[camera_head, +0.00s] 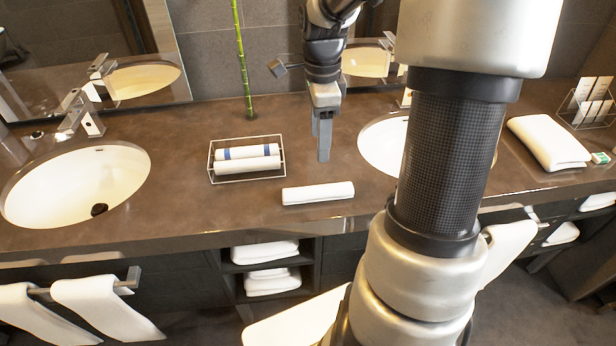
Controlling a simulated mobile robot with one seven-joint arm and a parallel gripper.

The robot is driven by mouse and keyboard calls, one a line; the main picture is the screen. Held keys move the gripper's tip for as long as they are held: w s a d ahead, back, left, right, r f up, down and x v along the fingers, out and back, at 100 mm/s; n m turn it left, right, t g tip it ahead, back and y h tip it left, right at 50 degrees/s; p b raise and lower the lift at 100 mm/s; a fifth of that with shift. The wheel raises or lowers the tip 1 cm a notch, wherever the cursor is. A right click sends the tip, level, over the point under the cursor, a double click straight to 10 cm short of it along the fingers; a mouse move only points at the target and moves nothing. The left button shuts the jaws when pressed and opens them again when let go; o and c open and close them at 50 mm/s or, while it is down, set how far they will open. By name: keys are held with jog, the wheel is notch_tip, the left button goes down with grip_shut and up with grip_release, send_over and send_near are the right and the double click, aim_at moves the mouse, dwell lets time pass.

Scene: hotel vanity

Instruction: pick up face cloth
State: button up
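A rolled white cloth (318,193) lies on the brown counter near its front edge, just right of a wire basket. It looks like the face cloth, but I cannot be sure. More rolled cloths (247,160) lie inside the basket, with blue bands on the far one. A larger folded white towel (548,142) lies at the right of the counter. My gripper (323,158) points down over the counter, behind and above the loose roll in the picture and apart from it. Its fingers overlap from this angle, so their gap is unclear. Nothing shows between them.
The wire basket (212,165) stands left of my gripper. Sinks (75,187) (384,146) lie on both sides, the right one partly hidden by my arm. A green bamboo stalk (243,60) stands behind. A wire holder (588,108) is at far right. Clear counter surrounds the loose roll.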

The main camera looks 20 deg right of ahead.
send_over(316, 187)
jog(key=f, duration=1.1)
jog(key=shift+d+f+b, duration=0.2)
jog(key=shift+b, duration=0.2)
jog(key=f, duration=0.5)
jog(key=shift+s+a+f, duration=0.1)
jog(key=shift+a, duration=0.15)
jog(key=c, duration=1.1)
